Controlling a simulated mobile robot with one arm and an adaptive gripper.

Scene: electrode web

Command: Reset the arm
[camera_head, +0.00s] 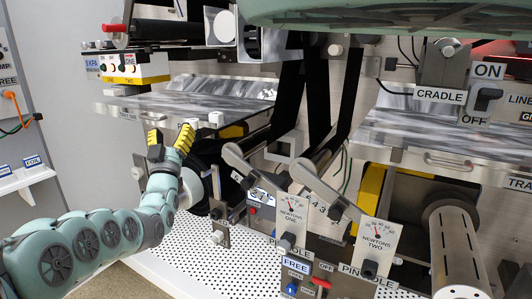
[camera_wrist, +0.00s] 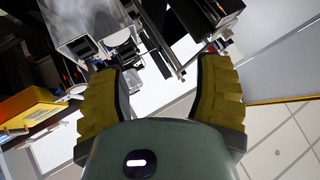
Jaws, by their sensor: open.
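My gripper (camera_head: 170,143) shows at the left-centre of the head view, at the end of my green arm, with its yellow ridged fingers pointing up. It is in front of the left metal tray, left of the two grey levers. In the wrist view my gripper (camera_wrist: 160,95) has its two yellow fingers spread apart. The gap between them is empty, with machine parts and pale panels seen beyond. The gripper is open and holds nothing.
Two grey levers (camera_head: 317,187) stand over the NEWTONS gauges (camera_head: 292,214) right of my gripper. A metal tray (camera_head: 150,102) lies behind it. The CRADLE switch (camera_head: 487,97) is at the right. A grey roller (camera_head: 457,250) stands at lower right. A perforated white plate (camera_head: 190,250) lies below.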

